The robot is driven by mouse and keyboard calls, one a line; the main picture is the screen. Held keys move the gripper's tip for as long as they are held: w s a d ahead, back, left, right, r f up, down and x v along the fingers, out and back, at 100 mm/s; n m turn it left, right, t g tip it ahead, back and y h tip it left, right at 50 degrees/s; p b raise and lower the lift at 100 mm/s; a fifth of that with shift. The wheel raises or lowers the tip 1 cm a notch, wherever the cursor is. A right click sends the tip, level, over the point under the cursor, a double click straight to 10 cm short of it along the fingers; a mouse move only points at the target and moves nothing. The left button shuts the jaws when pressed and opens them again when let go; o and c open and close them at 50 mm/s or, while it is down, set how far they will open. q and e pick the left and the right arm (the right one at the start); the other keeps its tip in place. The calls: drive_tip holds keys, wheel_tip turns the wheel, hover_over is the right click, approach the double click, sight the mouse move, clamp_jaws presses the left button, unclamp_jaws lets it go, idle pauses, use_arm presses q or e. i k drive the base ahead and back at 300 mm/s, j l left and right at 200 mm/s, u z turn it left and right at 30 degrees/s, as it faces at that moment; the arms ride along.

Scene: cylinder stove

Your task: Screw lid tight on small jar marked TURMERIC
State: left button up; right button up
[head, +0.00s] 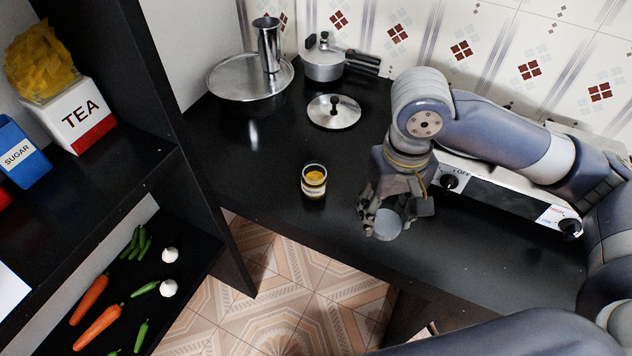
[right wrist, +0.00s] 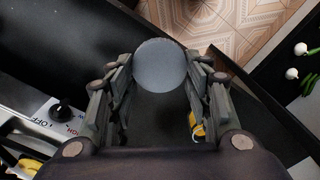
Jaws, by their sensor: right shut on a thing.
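A small open jar (head: 314,180) with orange-yellow contents and a dark and pale band stands upright on the black counter; its label cannot be read. My right gripper (head: 388,214) is shut on a round grey lid (head: 389,225), to the right of the jar and apart from it. In the right wrist view the lid (right wrist: 160,66) sits between the fingertips of the gripper (right wrist: 160,85). In that view a bit of yellow, perhaps the jar (right wrist: 196,127), shows beside the right finger. My left gripper is not in view.
A stove with knobs (head: 451,182) is right of my gripper. A loose pot lid (head: 334,111), a pressure cooker (head: 323,62) and a large lidded pot (head: 250,78) stand farther back. A shelf (head: 130,150) borders the left. Counter around the jar is clear.

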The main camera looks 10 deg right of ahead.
sight(314, 176)
drive_tip(key=l+u, duration=0.15)
drive_tip(key=l, duration=0.25)
drive_tip(key=k+l+u, duration=0.15)
drive_tip(key=l, duration=0.2)
drive_tip(key=l+u, duration=0.15)
drive_tip(key=l, duration=0.2)
drive_tip(key=k+l+u, duration=0.15)
drive_tip(key=l, duration=0.2)
